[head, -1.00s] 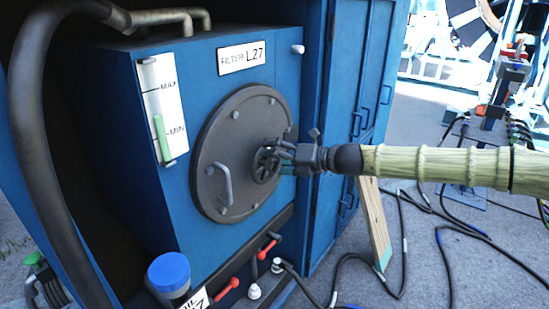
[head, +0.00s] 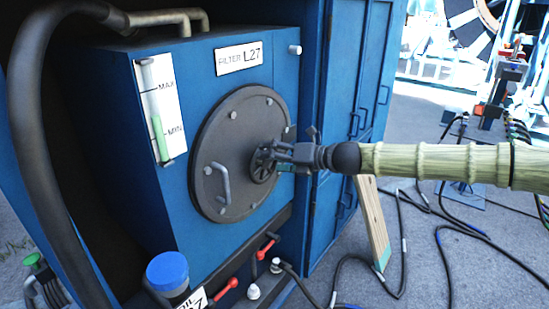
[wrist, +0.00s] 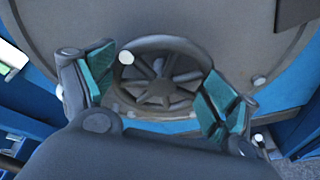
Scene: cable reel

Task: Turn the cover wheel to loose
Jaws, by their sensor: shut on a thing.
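The cover wheel (head: 262,169) is a small dark spoked handwheel at the middle of the round grey cover (head: 225,130) on the blue filter box. In the wrist view the wheel (wrist: 160,78) fills the middle, with a pale round knob on its rim at upper left. My gripper (head: 273,155) reaches in from the right and is shut on the wheel. In the wrist view its teal-padded fingers (wrist: 155,90) lie on the left and right sides of the rim. In the head view the fingers hide part of the wheel.
The cover has a curved handle (head: 220,183) and several bolts. A MAX/MIN gauge (head: 160,110) is at left. Red-handled valves (head: 228,287) and a blue-capped filler (head: 168,272) are below. A plank (head: 373,225) leans under my arm, and cables (head: 415,225) lie on the ground.

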